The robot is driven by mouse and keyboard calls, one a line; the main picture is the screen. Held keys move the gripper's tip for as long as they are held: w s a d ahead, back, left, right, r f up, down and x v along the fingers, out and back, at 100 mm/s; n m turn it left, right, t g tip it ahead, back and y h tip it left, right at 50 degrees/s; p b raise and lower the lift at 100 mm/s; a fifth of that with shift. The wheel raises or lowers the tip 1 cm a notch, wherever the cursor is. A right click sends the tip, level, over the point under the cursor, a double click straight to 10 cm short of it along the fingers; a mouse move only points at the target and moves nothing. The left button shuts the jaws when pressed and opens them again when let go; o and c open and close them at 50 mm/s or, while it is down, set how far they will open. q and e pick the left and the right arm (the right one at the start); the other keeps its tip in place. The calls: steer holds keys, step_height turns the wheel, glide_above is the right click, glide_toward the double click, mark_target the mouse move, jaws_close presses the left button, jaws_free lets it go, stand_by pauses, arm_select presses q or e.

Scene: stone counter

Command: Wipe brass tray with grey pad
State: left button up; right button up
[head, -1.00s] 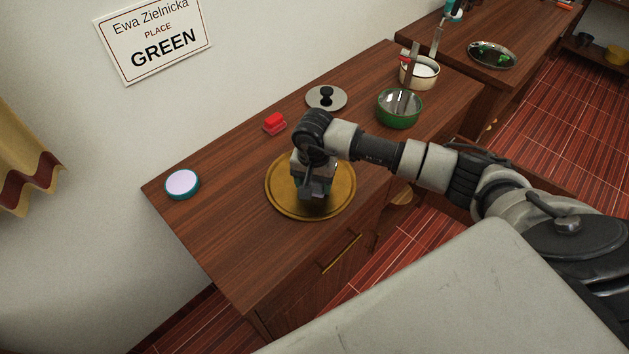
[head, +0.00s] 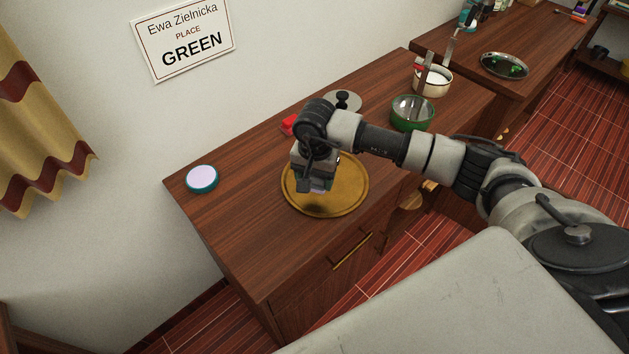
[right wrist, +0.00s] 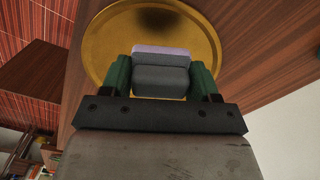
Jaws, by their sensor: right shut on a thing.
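The round brass tray (head: 350,192) lies flat on the wooden counter. A dark smudge shows on its near part, and the tray also shows in the right wrist view (right wrist: 103,50). My right gripper (head: 318,188) is over the left part of the tray, pointing down. In the right wrist view its green-sided fingers are shut on the grey pad (right wrist: 160,80), which has a pale lilac layer on its far side. Whether the pad touches the tray is unclear. My left gripper is not in view.
A teal-rimmed round item with a pale top (head: 202,178) lies left of the tray. A red block (head: 289,124), a grey lid with a black knob (head: 345,102), a green bowl (head: 411,113) and a cream pot (head: 433,80) stand behind. The front-left counter is clear.

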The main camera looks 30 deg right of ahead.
step_height(320, 180, up, 2)
steer(key=shift+a+p, duration=0.1)
steer(key=shift+p, duration=0.25)
steer(key=shift+r, duration=0.45)
steer(key=shift+s, duration=0.1)
